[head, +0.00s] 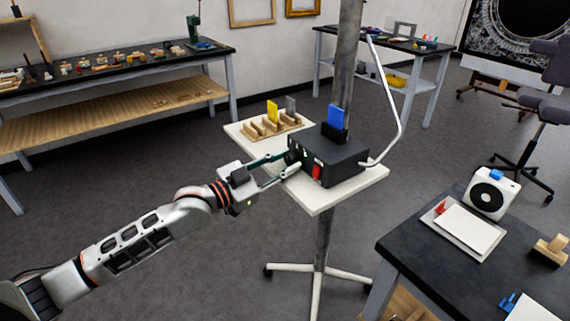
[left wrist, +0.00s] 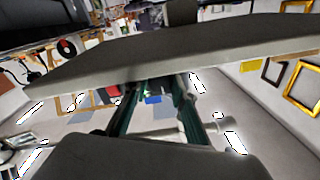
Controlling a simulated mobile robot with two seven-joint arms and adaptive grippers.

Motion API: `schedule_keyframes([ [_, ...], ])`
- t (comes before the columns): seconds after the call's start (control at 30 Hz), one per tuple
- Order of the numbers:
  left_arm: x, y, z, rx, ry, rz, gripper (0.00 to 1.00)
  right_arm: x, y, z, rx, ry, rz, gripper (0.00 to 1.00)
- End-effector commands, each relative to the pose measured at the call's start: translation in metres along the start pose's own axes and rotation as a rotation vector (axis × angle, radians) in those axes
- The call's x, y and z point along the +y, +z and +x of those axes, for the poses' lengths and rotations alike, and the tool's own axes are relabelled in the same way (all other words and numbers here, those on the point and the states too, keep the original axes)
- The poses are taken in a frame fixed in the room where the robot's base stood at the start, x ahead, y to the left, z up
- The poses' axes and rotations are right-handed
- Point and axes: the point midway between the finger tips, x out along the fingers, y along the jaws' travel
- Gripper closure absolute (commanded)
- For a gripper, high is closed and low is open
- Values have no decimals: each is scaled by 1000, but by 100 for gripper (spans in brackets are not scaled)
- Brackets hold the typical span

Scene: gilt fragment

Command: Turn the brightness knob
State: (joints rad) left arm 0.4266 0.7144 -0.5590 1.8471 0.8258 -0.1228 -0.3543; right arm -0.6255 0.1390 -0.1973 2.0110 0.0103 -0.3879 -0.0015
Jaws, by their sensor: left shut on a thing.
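A black control box (head: 340,158) sits on a white stand tray (head: 330,203). Its front face carries small green lights and a red switch (head: 317,172). The dark brightness knob (head: 291,157) is on the left part of that face, mostly covered by my fingers. My left gripper (head: 289,163) reaches in from the left and is shut on the knob. In the left wrist view the green fingers (left wrist: 155,100) point to a dark area with a small green glow, and the knob cannot be made out clearly. My right gripper is not in view.
A wooden rack (head: 270,127) with yellow and grey cards stands behind the box on the tray. A blue card (head: 336,117) stands upright on the box. A pole (head: 348,60) and a white bent rod (head: 394,90) rise beside it. A dark table (head: 400,240) stands at right.

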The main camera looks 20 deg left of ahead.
Motion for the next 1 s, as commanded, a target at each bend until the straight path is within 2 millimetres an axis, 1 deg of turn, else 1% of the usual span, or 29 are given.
schedule_keyframes([
  [0.3, 0, -1, 0, 7, 2, 82, 96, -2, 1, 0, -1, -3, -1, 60],
  [0.73, 0, -1, 0, 8, 2, 87, 96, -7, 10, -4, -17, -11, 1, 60],
  [0.77, 0, -1, 0, 8, 2, 87, 67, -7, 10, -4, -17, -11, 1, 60],
  [0.8, 0, -1, 0, 8, 2, 87, 57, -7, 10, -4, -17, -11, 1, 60],
  [1.0, 0, 0, 0, 6, 3, 87, 57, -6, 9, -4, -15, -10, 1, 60],
])
